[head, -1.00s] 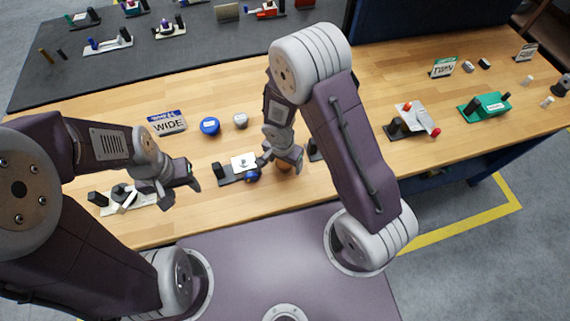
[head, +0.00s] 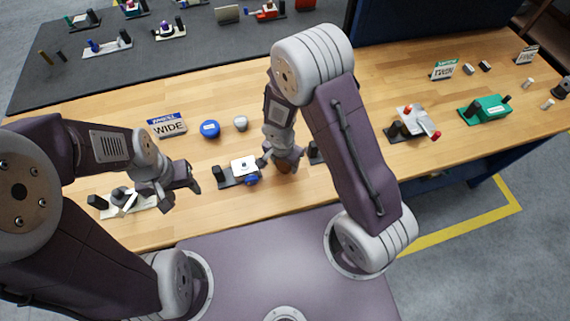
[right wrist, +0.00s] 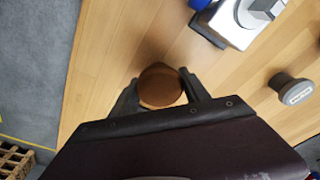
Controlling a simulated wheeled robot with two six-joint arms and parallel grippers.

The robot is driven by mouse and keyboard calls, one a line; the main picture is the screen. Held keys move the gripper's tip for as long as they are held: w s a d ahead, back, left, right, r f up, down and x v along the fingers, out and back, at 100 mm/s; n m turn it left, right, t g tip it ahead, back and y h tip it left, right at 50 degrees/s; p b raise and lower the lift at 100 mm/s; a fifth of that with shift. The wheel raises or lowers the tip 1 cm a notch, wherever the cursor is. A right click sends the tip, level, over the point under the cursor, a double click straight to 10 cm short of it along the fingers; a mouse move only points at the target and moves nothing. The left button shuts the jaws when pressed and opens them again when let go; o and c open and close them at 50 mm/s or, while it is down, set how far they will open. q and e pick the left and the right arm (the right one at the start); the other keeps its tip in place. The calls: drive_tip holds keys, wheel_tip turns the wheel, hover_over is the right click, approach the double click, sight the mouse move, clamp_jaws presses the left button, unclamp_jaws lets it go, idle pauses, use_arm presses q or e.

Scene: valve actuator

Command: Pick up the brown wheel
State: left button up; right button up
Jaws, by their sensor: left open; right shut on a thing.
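The brown wheel (right wrist: 160,86) sits between the two fingers of my right gripper (right wrist: 160,92) in the right wrist view, with the fingers closed against its sides. In the head view the brown wheel (head: 285,167) is mostly hidden under my right gripper (head: 283,160), near the table's front edge. I cannot tell whether it still touches the table. My left gripper (head: 178,186) is open and empty, held at the left above the front of the table.
A fixture with a white plate (head: 244,166) and a blue wheel (head: 251,180) stands just left of my right gripper. A blue wheel (head: 210,128), a grey knob (head: 241,123) and the WIDE sign (head: 167,125) are behind it. A light fixture (head: 127,203) lies at the left.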

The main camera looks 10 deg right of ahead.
drive_tip(key=r, duration=0.3)
drive_tip(key=shift+s+d, duration=0.3)
drive_tip(key=shift+d, duration=0.05)
drive_tip(key=s+d+r+b, duration=0.4)
drive_tip(key=s+d+r, duration=0.2)
drive_tip(key=s+d, duration=0.1)
drive_tip(key=shift+s+d+r+b, duration=0.15)
drive_tip(key=shift+s+d+b, duration=0.15)
drive_tip(key=shift+d, duration=0.1)
drive_tip(key=shift+w, duration=0.1)
